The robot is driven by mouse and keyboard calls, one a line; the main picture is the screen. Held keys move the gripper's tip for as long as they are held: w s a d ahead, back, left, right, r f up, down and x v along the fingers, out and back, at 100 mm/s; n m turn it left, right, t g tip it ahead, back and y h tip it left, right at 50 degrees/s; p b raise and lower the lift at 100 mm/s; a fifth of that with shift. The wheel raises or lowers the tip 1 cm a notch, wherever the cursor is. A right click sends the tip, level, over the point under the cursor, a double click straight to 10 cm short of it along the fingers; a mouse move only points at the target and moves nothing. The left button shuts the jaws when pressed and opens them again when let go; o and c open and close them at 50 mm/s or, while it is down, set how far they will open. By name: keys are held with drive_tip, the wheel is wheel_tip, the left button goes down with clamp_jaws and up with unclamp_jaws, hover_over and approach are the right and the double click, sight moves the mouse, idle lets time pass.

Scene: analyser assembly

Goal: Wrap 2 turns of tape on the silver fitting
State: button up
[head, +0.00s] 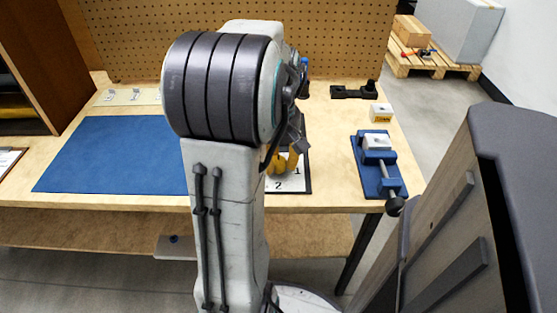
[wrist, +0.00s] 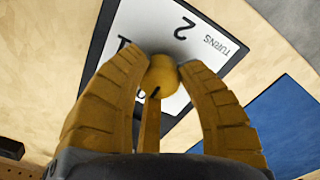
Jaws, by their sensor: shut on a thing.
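My gripper (wrist: 162,75) has yellow fingers shut on a round yellow knob-like thing (wrist: 163,78) with a dark mark on its side. It is over a white card (wrist: 165,22) with a dark border, printed with "TURNS", a 2 and a partly hidden 1. In the head view my gripper (head: 284,162) is partly hidden behind my arm, above the same card (head: 294,184). I cannot make out a silver fitting or a tape roll for certain. A pale block (head: 376,142) sits in the blue vise (head: 380,172) on the right.
A blue mat (head: 115,155) covers the left of the wooden table (head: 330,190). A pale strip with small parts (head: 128,97) lies behind it. A white block with a yellow label (head: 381,113) and a black bracket (head: 354,91) stand at the back right. A pegboard (head: 130,40) closes the back.

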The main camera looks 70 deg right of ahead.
drive_tip(key=shift+c, duration=1.3)
